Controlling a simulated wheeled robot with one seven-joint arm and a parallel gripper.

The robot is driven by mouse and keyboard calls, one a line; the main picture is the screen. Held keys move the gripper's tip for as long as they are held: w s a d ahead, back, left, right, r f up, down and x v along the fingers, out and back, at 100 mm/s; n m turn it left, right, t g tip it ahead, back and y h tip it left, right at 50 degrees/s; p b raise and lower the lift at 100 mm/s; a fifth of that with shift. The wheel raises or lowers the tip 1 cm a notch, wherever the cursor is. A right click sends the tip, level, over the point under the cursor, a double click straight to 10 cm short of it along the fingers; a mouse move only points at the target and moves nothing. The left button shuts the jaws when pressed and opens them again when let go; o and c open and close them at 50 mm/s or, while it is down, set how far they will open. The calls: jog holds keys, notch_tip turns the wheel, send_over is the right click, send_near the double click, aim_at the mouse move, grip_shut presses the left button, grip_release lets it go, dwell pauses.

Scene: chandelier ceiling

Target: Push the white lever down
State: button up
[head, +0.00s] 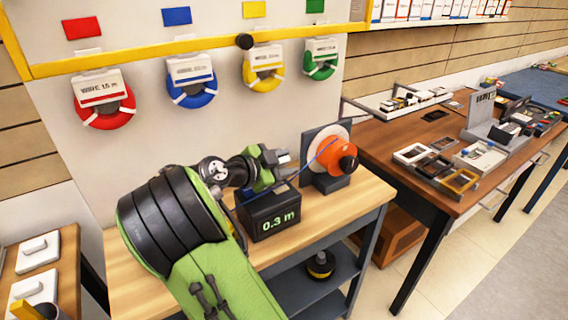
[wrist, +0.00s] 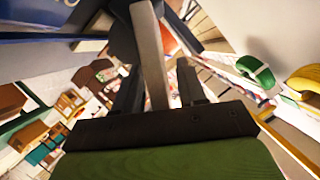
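A pale grey-white bar (wrist: 150,55), which looks like the lever, runs up the middle of the wrist view. I cannot make out the lever in the head view, where my gripper and arm cover that spot. My gripper (head: 280,158) is above the black box (head: 268,215) with the green "0.3 m" readout. In the wrist view the two dark fingers of my gripper (wrist: 158,75) stand apart, with the bar seen between them. I cannot tell whether a finger touches it.
An orange and white spool (head: 332,155) stands right of the box, with blue wire running toward the box. Both are on a wooden bench (head: 355,205). Red, blue, yellow and green wire coils (head: 320,62) hang on the wall behind. A brown table (head: 385,142) with parts stands to the right.

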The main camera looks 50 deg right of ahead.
jog(key=p+v, duration=0.3)
jog(key=v, duration=1.2)
jog(key=shift+a, duration=0.35)
jog(key=shift+d+r, duration=0.1)
jog(key=shift+r, duration=0.05)
